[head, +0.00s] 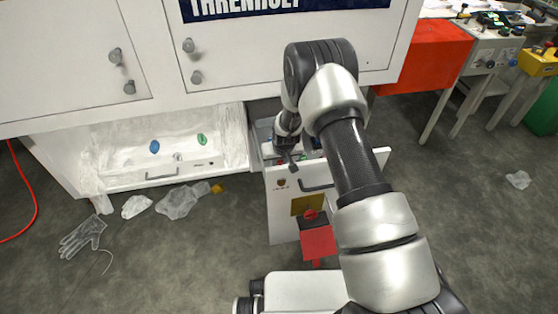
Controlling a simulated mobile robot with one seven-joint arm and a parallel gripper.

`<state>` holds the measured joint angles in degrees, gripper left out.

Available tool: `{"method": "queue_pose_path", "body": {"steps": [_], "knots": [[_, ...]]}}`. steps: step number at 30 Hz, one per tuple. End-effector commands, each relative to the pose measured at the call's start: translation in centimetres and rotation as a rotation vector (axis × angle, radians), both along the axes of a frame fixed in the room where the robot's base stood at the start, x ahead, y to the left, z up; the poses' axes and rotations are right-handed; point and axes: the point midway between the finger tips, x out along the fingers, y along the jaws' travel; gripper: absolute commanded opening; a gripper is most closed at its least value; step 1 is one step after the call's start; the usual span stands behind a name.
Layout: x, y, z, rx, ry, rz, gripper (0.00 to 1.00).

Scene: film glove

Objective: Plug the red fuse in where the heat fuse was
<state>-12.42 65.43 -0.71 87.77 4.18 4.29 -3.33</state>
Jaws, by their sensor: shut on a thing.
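My gripper (291,163) points down into the open white drawer (282,215) under the cabinet. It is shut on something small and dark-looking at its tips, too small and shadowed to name. Inside the drawer, a blue piece (315,143) shows to the right of the gripper, and a bit of green shows by its left side. I cannot make out a red fuse or an empty socket. My arm and gripper hide much of the drawer's inside.
The left bay (110,183), draped in film, holds a blue piece (154,146) and a green piece (202,139). A clear glove (83,236) and film scraps lie on the floor. Tables stand at right.

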Motion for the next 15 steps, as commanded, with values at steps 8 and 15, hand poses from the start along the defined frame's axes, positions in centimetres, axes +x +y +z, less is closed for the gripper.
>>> {"method": "queue_pose_path", "body": {"steps": [8,15], "knots": [[0.01,0.0,-0.73,0.0,0.0,0.0,0.0],[0.02,0.0,-0.76,0.0,-0.001,0.0,0.4]]}}
